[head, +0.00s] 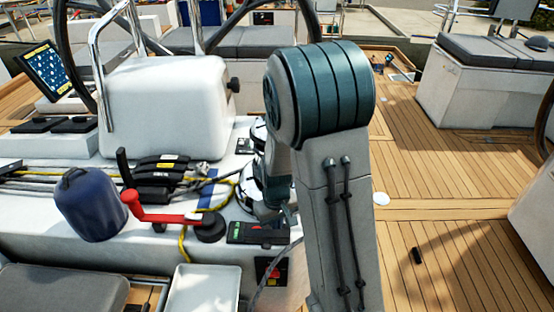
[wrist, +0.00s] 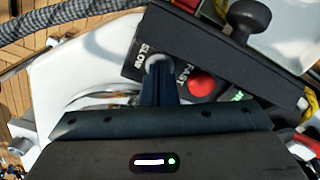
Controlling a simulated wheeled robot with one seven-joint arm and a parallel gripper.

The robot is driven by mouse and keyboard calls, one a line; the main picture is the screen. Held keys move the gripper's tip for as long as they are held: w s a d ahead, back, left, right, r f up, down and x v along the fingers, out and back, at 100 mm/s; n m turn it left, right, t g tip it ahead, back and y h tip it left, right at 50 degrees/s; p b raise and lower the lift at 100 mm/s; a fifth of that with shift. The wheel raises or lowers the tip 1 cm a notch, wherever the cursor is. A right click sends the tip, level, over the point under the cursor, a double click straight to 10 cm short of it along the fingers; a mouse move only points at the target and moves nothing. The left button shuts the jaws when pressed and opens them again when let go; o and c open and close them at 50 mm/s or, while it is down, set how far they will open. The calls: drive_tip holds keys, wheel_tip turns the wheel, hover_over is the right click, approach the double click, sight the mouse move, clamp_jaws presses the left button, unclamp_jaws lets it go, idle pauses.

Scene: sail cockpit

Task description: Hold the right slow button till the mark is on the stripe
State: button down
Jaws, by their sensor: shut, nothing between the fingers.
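The dark button panel (head: 258,233) sits on the white cockpit side, left of my arm in the head view. The wrist view shows its SLOW label (wrist: 144,50), FAST label and red button (wrist: 202,83). My gripper (wrist: 160,66) is shut and empty, pointing down at the panel. Its fingertips are at a grey round button (wrist: 158,60) beside SLOW and partly cover it. I cannot tell whether they touch or press it. A blue stripe (head: 208,188) lies on the white top, crossed by lines. The mark cannot be made out.
A red winch handle (head: 165,215) and a blue-covered drum (head: 90,205) stand left of the panel. Winches (head: 250,190) are partly hidden behind my arm. Yellow and dark ropes run across the top. The teak deck (head: 440,190) is mostly clear.

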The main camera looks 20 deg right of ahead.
idle(0.3)
wheel_tip(320, 180, up, 9)
drive_tip(key=p, duration=0.6)
drive_tip(key=shift+p, duration=0.35)
drive_tip(key=s+r+m+t, duration=0.2)
drive_tip(key=s+r, duration=1.2)
drive_tip(key=r, duration=0.3)
drive_tip(key=shift+r+m+t, duration=0.2)
drive_tip(key=shift+m+t, duration=0.1)
drive_tip(key=shift+t, duration=0.1)
